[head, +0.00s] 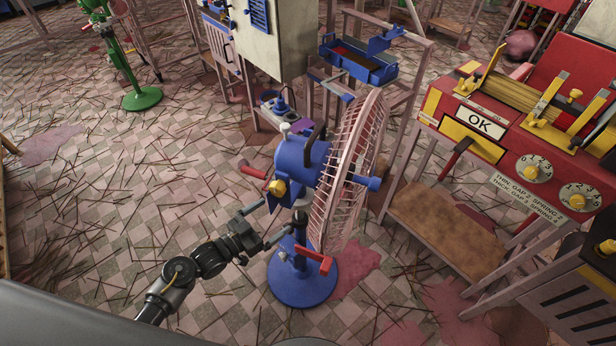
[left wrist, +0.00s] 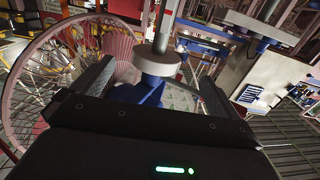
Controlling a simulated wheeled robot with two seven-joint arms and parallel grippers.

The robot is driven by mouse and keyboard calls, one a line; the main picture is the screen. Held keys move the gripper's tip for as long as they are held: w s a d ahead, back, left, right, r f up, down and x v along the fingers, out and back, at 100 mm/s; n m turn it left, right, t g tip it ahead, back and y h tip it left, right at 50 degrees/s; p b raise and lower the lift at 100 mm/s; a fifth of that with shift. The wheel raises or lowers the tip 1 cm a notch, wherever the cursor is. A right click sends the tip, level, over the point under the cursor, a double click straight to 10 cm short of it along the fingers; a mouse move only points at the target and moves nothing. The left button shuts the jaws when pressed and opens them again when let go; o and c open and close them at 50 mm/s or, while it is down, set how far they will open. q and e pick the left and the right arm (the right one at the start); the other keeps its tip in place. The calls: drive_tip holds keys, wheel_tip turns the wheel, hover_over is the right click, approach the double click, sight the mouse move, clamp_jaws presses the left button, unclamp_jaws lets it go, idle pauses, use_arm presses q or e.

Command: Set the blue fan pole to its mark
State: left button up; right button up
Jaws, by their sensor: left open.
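The blue fan stands in the middle of the head view, with a blue motor head (head: 300,160) and a pale wire cage (head: 345,175). Its blue pole (head: 299,236) rises from a round blue base (head: 303,284); a red handle (head: 313,260) sits low on the pole. My left gripper (head: 270,222) is open just left of the pole, below the motor head. In the left wrist view, a pale collar on a grey shaft (left wrist: 158,62) shows between the spread fingers (left wrist: 152,92), and the cage (left wrist: 65,75) is at left. I cannot make out a mark on the pole.
A red machine (head: 510,125) with an OK plate and dials stands at right, over a wooden shelf (head: 440,225). A pale cabinet (head: 275,35) and a blue tray (head: 358,62) are behind the fan. A green stand (head: 140,98) is far left. The tiled floor at left carries scattered sticks.

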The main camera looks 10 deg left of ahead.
use_arm(q)
drive_tip(key=shift+h, duration=0.3)
drive_tip(key=x, duration=0.3)
drive_tip(key=r+x, duration=0.1)
drive_tip(key=x, duration=0.6)
drive_tip(key=shift+w+r, duration=0.15)
drive_tip(key=shift+r, duration=0.2)
drive_tip(key=shift+w+d, duration=0.4)
drive_tip(key=shift+w, duration=0.05)
use_arm(e)
drive_tip(key=shift+w+a, duration=0.15)
drive_tip(key=shift+w, duration=0.55)
use_arm(q)
drive_tip(key=shift+c, duration=0.4)
